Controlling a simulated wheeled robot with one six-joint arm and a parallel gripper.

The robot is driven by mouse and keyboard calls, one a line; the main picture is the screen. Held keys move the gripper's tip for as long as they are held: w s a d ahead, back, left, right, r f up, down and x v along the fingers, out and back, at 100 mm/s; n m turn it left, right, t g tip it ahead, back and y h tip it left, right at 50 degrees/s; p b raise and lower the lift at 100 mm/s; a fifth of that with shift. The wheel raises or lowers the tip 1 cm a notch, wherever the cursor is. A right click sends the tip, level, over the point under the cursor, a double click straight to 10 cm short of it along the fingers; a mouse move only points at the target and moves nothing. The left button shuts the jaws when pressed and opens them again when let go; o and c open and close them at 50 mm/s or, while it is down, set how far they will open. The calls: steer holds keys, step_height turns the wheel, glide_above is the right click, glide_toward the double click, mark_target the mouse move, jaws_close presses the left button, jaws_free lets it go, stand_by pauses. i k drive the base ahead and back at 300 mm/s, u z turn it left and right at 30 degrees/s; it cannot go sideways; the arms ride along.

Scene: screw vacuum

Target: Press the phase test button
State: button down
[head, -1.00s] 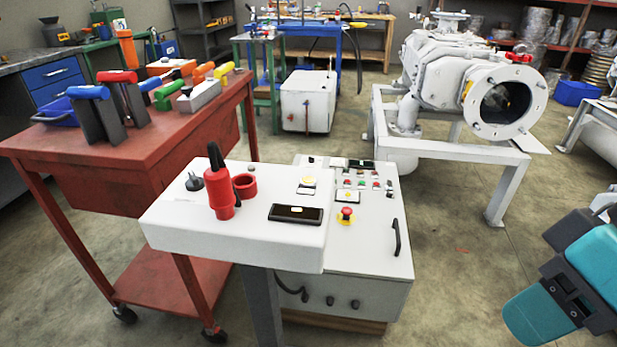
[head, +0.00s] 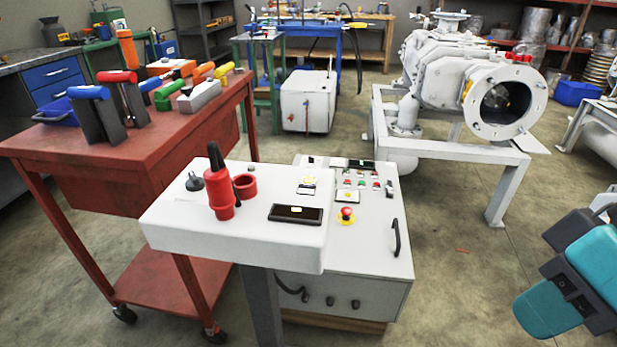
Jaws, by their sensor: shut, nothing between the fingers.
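A white control cabinet (head: 370,245) stands in the middle. Its sloped top carries a panel with several small red, green and white buttons (head: 368,184). A red mushroom button on a yellow ring (head: 347,214) sits below them. The labels are too small to read, so I cannot tell which one is the phase test button. A white stand (head: 180,222) beside the cabinet holds a red tool with a black tip (head: 218,187), a red ring (head: 245,187) and a dark handheld device (head: 295,213). A teal and grey part of my arm shows at the lower right; my gripper's fingers are not in view.
A red cart (head: 110,160) with several coloured-handle tools stands at the left. A large grey vacuum pump (head: 440,85) on a metal frame (head: 497,190) stands behind at the right.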

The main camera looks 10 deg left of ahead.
mark_target(307, 179)
steer(key=k, duration=0.5)
steer(key=u, duration=0.55)
steer(key=i, duration=0.5)
steer(key=u, duration=0.2)
